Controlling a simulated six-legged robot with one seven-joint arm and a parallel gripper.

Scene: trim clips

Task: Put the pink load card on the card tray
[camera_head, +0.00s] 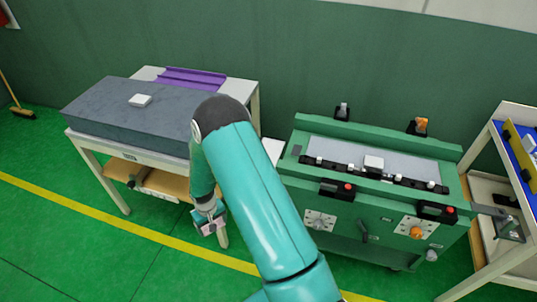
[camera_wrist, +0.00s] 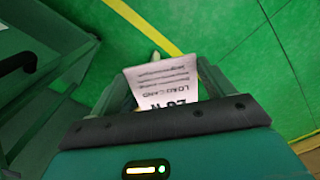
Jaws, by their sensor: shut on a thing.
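My gripper (camera_head: 207,216) hangs low in front of the left table in the head view, shut on the load card (camera_head: 209,229). The card looks pale pink there. In the wrist view the load card (camera_wrist: 160,86) stands out between my two fingers, its printed face showing "LOAD CARD" upside down. A purple, flat tray-like piece (camera_head: 190,78) lies at the back of the left table, behind the grey slab. It may be the card tray; no label on it can be read. My arm hides part of the table's right side.
A thick grey slab (camera_head: 100,108) with a small white block (camera_head: 140,100) covers most of the left table. A green machine (camera_head: 345,225) with knobs stands right of my arm. A shelf unit (camera_head: 490,165) with a blue panel stands at far right. Green floor is open in front.

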